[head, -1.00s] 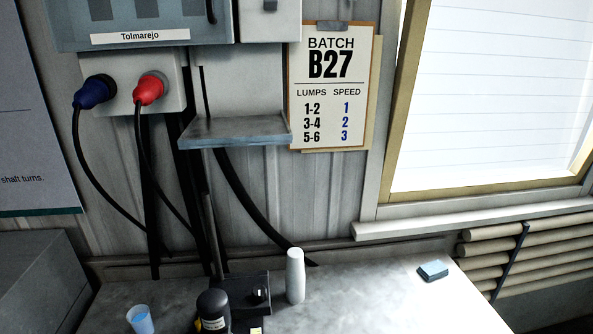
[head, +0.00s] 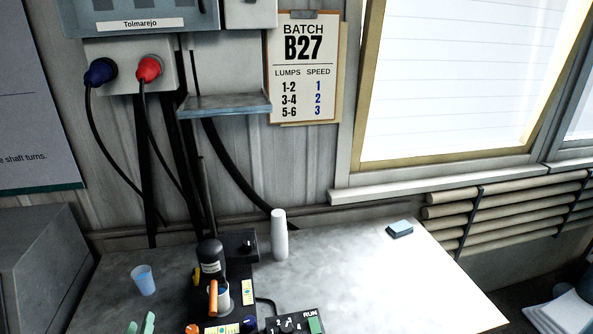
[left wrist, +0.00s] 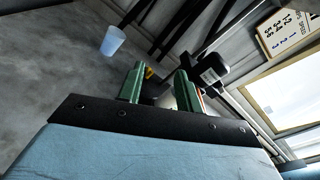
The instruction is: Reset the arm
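My left gripper (head: 140,324) comes in at the bottom left edge of the head view, with only its green fingertips showing. In the left wrist view its two green fingers (left wrist: 160,88) stand apart with nothing held between them. The disperser column with its black motor head (head: 210,258) stands on the bench to the right of the gripper. A vessel with an orange handle (head: 213,299) is under the head. The blue cup (head: 143,280) stands on the bench beyond the gripper. My right gripper is not in view.
A control box marked RUN (head: 312,325) sits at the bottom edge. The bench (head: 365,275) is clear between sponge and box. A wall shelf (head: 226,105) is above.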

